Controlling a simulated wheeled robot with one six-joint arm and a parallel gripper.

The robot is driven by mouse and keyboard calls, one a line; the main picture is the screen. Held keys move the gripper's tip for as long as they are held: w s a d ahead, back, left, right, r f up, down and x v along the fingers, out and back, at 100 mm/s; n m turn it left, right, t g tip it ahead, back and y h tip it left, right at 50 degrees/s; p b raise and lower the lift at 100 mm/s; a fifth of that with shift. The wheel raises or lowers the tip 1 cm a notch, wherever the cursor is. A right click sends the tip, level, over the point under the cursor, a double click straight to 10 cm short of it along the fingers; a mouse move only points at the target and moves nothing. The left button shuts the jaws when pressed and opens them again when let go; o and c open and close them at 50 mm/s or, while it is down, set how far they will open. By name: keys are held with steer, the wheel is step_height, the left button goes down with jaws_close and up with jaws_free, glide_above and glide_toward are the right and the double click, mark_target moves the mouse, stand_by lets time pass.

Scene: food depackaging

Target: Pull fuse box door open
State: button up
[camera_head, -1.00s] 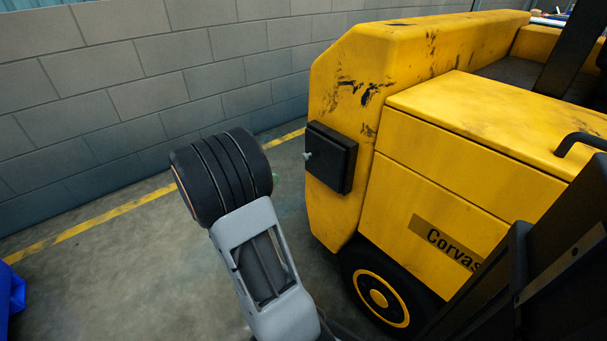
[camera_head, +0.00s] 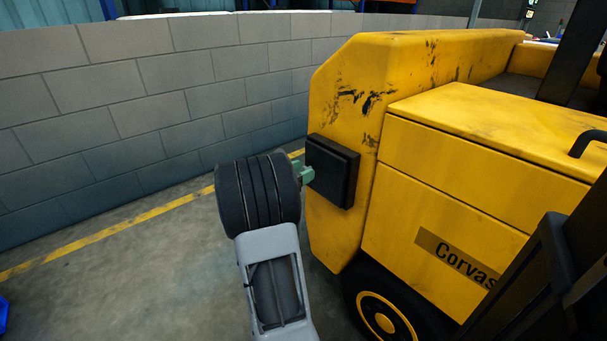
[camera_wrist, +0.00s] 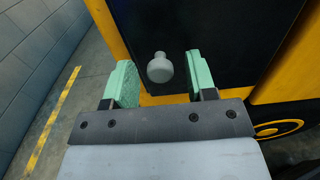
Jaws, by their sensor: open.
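The fuse box (camera_head: 333,172) is a black box on the rear side of the yellow forklift, and its door looks shut. In the wrist view the black door (camera_wrist: 220,40) fills the upper middle, with a round grey knob (camera_wrist: 160,68) on it. My gripper (camera_wrist: 162,82) is open, with one green finger pad on each side of the knob and a gap to both. In the head view the green fingers of my gripper (camera_head: 306,174) are close to the door's left part. The knob is hidden there.
The yellow forklift (camera_head: 480,130) stands on the right, with a black wheel (camera_head: 385,312) below. A grey block wall (camera_head: 150,100) runs behind on the left.

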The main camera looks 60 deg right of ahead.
steer(key=shift+s+d, duration=0.1)
steer(key=shift+d, duration=0.25)
jaws_close()
stand_by(0.4)
